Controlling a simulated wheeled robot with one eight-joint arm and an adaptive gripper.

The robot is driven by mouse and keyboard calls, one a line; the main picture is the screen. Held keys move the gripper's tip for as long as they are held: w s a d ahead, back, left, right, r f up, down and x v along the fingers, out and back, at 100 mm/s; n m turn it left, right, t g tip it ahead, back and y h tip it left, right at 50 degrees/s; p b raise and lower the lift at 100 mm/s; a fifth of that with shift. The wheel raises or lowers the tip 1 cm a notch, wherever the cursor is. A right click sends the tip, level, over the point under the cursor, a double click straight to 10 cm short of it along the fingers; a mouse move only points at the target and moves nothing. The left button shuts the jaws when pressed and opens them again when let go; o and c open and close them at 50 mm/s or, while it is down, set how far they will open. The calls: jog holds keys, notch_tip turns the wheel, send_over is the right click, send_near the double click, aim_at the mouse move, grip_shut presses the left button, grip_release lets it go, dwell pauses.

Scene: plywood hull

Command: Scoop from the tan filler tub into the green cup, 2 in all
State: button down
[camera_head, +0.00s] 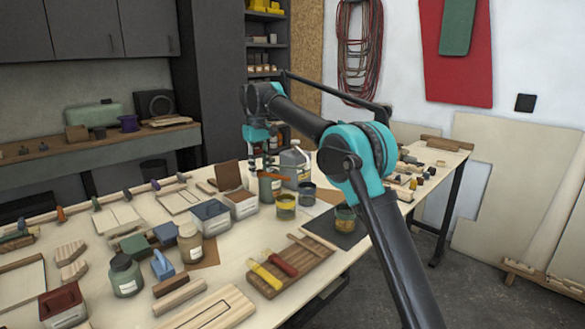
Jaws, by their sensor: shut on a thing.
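My gripper (262,160) points down at the back of the table, above a green cup (270,188). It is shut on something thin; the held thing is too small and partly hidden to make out. Another green cup with a yellow band (345,219) stands on a dark mat at the right. I cannot tell which of these is the task's green cup.
A yellow-banded cup (285,208), a dark blue cup (307,195) and a grey jug (295,166) crowd close by. A blue-topped tub (211,218), a jar (190,243) and a wooden tray (291,266) stand nearer. My arm crosses the right side.

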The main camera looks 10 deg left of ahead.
send_over(244, 198)
jog(key=f, duration=0.1)
jog(key=shift+a+f, duration=0.1)
jog(key=shift+f, duration=3.1)
jog(key=shift+f, duration=0.4)
dwell(0.7)
jog(key=shift+r, duration=0.1)
notch_tip(244, 198, up, 7)
jog(key=shift+r, duration=0.15)
dwell(0.7)
dwell(0.7)
